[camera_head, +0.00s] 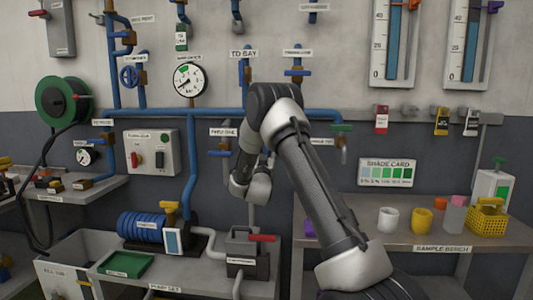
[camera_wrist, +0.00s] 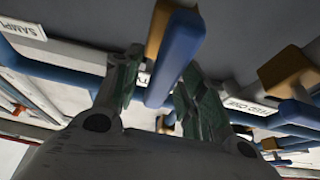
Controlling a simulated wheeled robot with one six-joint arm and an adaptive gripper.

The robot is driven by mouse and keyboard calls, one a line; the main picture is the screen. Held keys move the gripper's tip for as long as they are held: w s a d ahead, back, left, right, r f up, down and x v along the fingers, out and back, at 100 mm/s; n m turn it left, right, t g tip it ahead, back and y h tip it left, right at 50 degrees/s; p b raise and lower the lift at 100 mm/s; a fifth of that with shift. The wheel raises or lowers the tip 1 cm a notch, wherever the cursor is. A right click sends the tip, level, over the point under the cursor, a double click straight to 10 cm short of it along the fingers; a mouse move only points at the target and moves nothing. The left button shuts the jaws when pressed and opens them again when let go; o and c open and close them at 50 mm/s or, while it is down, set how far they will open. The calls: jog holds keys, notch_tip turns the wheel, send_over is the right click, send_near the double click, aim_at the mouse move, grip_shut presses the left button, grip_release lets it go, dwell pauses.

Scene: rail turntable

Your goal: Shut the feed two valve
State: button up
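The valve between the feed one and sample labels, which I take for feed two, has a brownish-yellow body and a blue lever (camera_wrist: 176,50) in the wrist view. Its own label is mostly covered by my gripper. My gripper (camera_wrist: 163,68) is open, with one dark green finger on each side of the lever. A gap shows between the left finger and the lever; I cannot tell whether the right finger touches it. In the head view my arm hides this valve, and my gripper's fingertips are hidden too.
The feed one valve (camera_wrist: 285,75) is close by on the right in the wrist view. In the head view, the sample tap (camera_head: 343,135) with a green handle is right of my arm. Blue pipes run along the wall above a pump set bench and a sample bench (camera_head: 400,240).

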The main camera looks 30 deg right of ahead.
grip_shut()
jog(key=shift+m+h, duration=0.3)
jog(key=shift+m, duration=0.2)
jog(key=m+g+h, duration=0.1)
jog(key=m, duration=0.1)
jog(key=m+g+h, duration=0.1)
jog(key=m, duration=0.2)
jog(key=shift+s+d+m, duration=0.15)
jog(key=shift+d+m, duration=0.05)
jog(key=shift+m, duration=0.1)
jog(key=m+g, duration=0.1)
jog(key=m, duration=0.2)
jog(key=m+g+h, duration=0.1)
jog(key=m+g, duration=0.1)
jog(key=m, duration=0.1)
jog(key=shift+s+d+f, duration=0.15)
jog(key=shift+d+f, duration=0.05)
jog(key=shift+s+d+f+m+g+y, duration=0.15)
jog(key=shift+m+g, duration=0.5)
jog(key=shift+m, duration=1)
jog(key=shift+w+f+m+g+y, duration=0.1)
jog(key=shift+f+m+g+y, duration=0.35)
jog(key=shift+m, duration=1.15)
jog(key=shift+s+d+m+g, duration=0.1)
jog(key=shift+m+g, duration=0.7)
jog(key=shift+m, duration=0.85)
jog(key=shift+f, duration=0.1)
jog(key=shift+o, duration=0.2)
grip_release()
